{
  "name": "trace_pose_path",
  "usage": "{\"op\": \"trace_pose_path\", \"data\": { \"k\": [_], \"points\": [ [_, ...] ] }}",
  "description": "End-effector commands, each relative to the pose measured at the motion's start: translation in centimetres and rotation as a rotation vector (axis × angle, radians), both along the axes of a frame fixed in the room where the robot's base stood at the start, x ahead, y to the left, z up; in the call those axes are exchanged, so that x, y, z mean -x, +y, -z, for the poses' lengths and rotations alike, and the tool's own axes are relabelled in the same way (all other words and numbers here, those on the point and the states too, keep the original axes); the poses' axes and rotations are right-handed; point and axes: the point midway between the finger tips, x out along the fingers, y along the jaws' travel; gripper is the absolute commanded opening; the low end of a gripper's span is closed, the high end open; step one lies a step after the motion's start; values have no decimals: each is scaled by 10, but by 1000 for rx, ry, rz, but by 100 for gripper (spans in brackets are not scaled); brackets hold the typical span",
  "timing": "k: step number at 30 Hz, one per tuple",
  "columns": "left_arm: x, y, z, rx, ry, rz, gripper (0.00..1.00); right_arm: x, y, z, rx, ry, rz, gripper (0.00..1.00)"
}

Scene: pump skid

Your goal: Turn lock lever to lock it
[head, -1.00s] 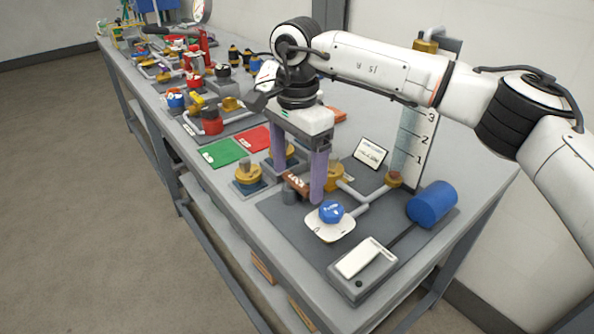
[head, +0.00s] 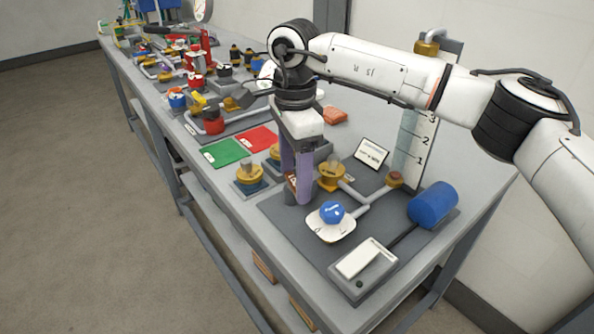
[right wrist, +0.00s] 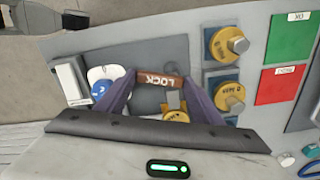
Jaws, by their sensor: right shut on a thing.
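The lock lever is a brown bar marked LOCK (right wrist: 160,82); in the right wrist view it lies between the two purple fingertips. In the head view the lever (head: 291,182) is partly hidden behind the fingers. My right gripper (head: 296,190) points down over the dark skid base and is shut on the lever; it also shows in the right wrist view (right wrist: 162,84). My left gripper is not in view.
A blue knob (head: 332,212) on a white plate sits close to the gripper. A brass fitting (head: 332,177), a blue motor (head: 433,205) and a white switch box (head: 366,260) share the base (head: 300,238). Green (head: 222,152) and red (head: 257,139) mats lie beyond.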

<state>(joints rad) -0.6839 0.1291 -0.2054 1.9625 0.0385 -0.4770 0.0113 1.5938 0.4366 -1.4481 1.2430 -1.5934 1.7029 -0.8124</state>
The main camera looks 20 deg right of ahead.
Motion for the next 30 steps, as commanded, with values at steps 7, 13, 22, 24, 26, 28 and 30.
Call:
{"op": "trace_pose_path", "data": {
  "k": [7,13,22,24,26,28,30],
  "points": [
    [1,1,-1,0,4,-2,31,0,6,-1,0,0,236,38],
    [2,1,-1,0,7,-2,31,-2,10,-2,0,0,426,38],
    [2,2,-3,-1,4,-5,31,-5,16,-2,0,-1,712,38],
    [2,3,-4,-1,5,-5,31,-6,17,-2,0,-1,778,38],
    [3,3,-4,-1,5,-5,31,-7,18,-2,0,-1,834,38],
    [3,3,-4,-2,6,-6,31,-9,19,-2,0,-1,898,38],
    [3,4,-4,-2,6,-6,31,-10,20,-2,-1,-1,958,38]
  ]
}}
